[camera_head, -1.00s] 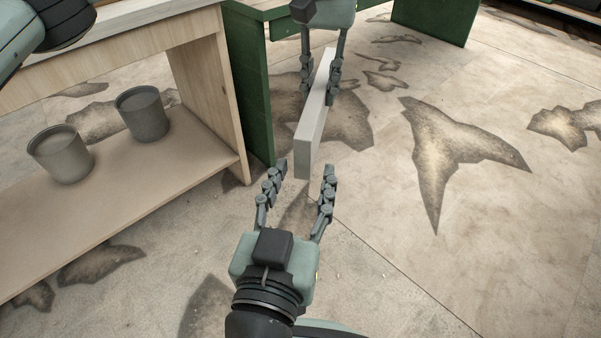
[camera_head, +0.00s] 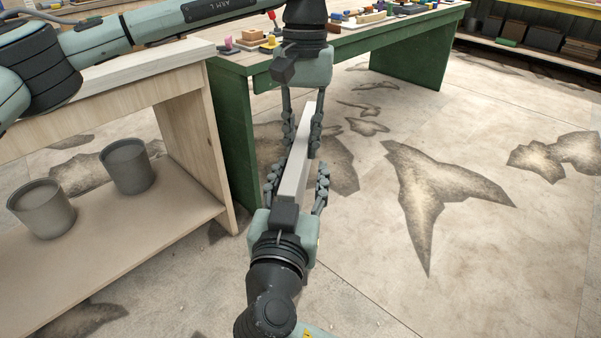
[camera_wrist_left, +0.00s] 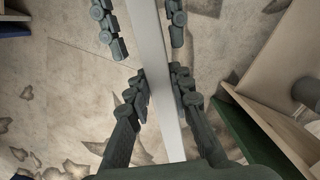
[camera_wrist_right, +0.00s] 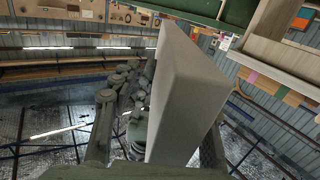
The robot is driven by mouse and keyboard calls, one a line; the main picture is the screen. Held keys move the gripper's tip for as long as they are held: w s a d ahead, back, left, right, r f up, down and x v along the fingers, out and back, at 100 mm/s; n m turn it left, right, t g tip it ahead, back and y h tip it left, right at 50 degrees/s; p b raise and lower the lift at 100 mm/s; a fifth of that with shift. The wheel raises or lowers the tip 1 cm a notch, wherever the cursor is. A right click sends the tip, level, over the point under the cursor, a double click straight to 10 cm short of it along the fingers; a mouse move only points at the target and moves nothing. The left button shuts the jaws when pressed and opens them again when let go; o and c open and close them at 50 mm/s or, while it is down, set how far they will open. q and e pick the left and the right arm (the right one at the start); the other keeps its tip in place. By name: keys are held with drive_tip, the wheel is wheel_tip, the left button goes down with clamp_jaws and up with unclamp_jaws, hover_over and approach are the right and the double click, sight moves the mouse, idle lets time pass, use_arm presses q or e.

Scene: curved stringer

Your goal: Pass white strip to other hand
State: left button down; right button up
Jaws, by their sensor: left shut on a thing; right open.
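The white strip (camera_head: 296,165) is a long straight bar held in the air between my two grippers. My left gripper (camera_head: 302,138), at the top of the head view, is shut on its far part. My right gripper (camera_head: 297,180), below, is open, with its fingers on either side of the strip's near part. In the left wrist view the strip (camera_wrist_left: 152,45) runs between my left fingers and on between the open right fingers. In the right wrist view the strip (camera_wrist_right: 185,95) fills the middle and hides part of the fingers.
A wooden bench (camera_head: 190,110) with two grey pots (camera_head: 127,166) on its lower shelf stands at the left. A green table (camera_head: 235,145) with several small objects on top is behind the left gripper. The floor at the right is clear.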

drive_tip(key=c, duration=0.7)
use_arm(q)
drive_tip(key=shift+a, duration=0.1)
use_arm(e)
drive_tip(key=shift+d, duration=0.15)
clamp_jaws()
use_arm(q)
drive_tip(key=c, duration=1.3)
unclamp_jaws()
